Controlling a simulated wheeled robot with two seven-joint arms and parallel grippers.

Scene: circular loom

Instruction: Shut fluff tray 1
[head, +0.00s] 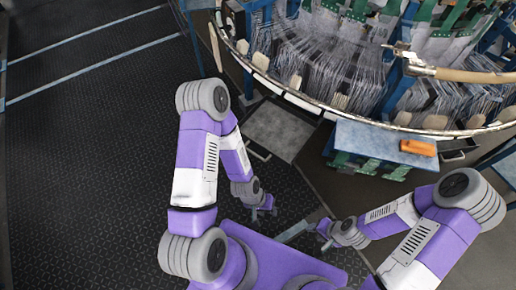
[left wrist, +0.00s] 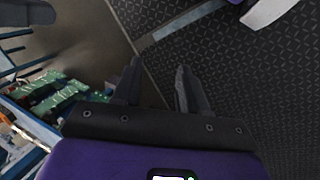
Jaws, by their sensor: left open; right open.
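A flat grey tray (head: 280,128) with a thin bar handle (head: 259,151) on its near side sticks out from under the circular loom (head: 330,105); I take it to be fluff tray 1, but no label is readable. My left gripper (head: 265,208) is open and empty, nearer to me than the tray handle and apart from it. Its two separated fingers also show in the left wrist view (left wrist: 156,84), with only floor between them. My right gripper (head: 326,236) is open and empty, low over the floor to the right of the left one.
A blue-topped bench (head: 375,140) with an orange block (head: 418,148) and green parts below stands right of the tray. A small dark open box (head: 456,150) sits beside it. Dark patterned floor (head: 90,150) is free at left.

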